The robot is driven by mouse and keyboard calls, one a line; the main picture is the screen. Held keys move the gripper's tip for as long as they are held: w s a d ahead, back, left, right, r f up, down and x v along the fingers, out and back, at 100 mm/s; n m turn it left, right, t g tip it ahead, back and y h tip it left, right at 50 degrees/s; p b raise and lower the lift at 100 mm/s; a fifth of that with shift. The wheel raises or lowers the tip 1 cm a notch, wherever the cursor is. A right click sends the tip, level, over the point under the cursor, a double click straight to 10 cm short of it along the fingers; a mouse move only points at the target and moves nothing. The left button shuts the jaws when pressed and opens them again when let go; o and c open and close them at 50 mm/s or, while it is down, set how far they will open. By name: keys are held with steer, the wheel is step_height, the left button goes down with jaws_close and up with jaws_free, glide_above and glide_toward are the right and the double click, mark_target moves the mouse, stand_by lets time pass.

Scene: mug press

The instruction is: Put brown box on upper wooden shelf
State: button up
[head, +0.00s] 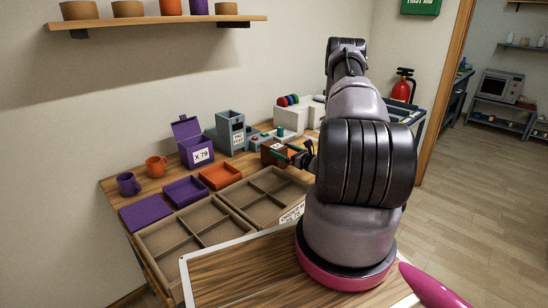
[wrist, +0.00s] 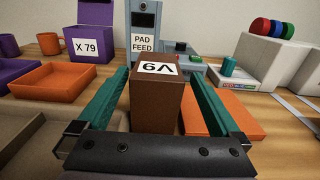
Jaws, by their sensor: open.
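The brown box (wrist: 157,105) stands upright on the table, with a white label on its top. In the wrist view it is between the teal fingers of my gripper (wrist: 157,72), with a gap visible on each side. The gripper is open and holds nothing. In the head view my gripper (head: 294,155) is beside the brown box (head: 270,146), partly covered by my arm. The upper wooden shelf (head: 150,22) is on the wall at the upper left, with several brown, orange and purple cups along it.
A flat orange piece (wrist: 222,114) lies close to the box's right. Behind stand the grey pad-feed machine (head: 232,132) and a purple X 79 box (head: 195,150). Divided cardboard trays (head: 215,208), an orange tray (head: 220,177) and mugs (head: 128,184) occupy the left. Air below the shelf is clear.

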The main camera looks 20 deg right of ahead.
mark_target(274, 145)
steer(key=x, duration=0.5)
steer(key=shift+s+a+r, duration=0.1)
steer(key=shift+a, duration=0.05)
steer(key=c, duration=1.4)
jaws_close()
steer(key=shift+r, duration=0.15)
